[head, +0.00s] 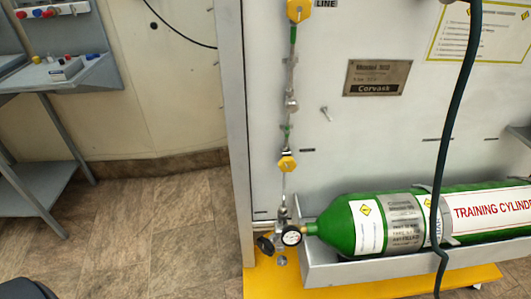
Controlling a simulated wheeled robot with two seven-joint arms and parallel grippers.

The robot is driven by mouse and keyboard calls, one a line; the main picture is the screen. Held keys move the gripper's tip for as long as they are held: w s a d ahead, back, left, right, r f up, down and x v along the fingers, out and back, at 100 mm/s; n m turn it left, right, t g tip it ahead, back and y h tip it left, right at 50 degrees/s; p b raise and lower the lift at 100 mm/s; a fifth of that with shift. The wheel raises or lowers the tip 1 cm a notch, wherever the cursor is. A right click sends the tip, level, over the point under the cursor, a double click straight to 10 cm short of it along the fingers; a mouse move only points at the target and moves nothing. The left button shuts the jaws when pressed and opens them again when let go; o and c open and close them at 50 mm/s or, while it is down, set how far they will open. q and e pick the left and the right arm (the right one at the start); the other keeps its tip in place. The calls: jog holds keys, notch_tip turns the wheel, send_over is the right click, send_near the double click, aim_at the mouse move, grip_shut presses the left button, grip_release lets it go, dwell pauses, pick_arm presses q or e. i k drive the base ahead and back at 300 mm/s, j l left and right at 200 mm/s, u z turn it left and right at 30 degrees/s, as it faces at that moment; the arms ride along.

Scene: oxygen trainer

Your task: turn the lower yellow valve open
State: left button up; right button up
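The lower yellow valve (287,164) sits on a thin vertical metal pipe on the grey panel, above the pressure gauge. An upper yellow valve (298,11) sits on the same pipe line at the top edge of the view, partly cut off. The lower valve's handle is small here, and I cannot tell its exact angle. Neither of my grippers is in the head view.
A green training cylinder (370,222) lies in a grey tray at the lower right, with a round gauge (291,236) at its left end. A dark hose (462,110) hangs in front of the panel. A grey bench (70,78) stands at the left; the floor between is clear.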

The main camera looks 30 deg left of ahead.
aim_at(287, 164)
jog(key=i+l+u, duration=0.15)
jog(key=l+u, duration=0.25)
jog(key=i+l+u, duration=0.15)
jog(key=l+u, duration=0.15)
jog(key=u, duration=0.15)
jog(key=l+u, duration=1.25)
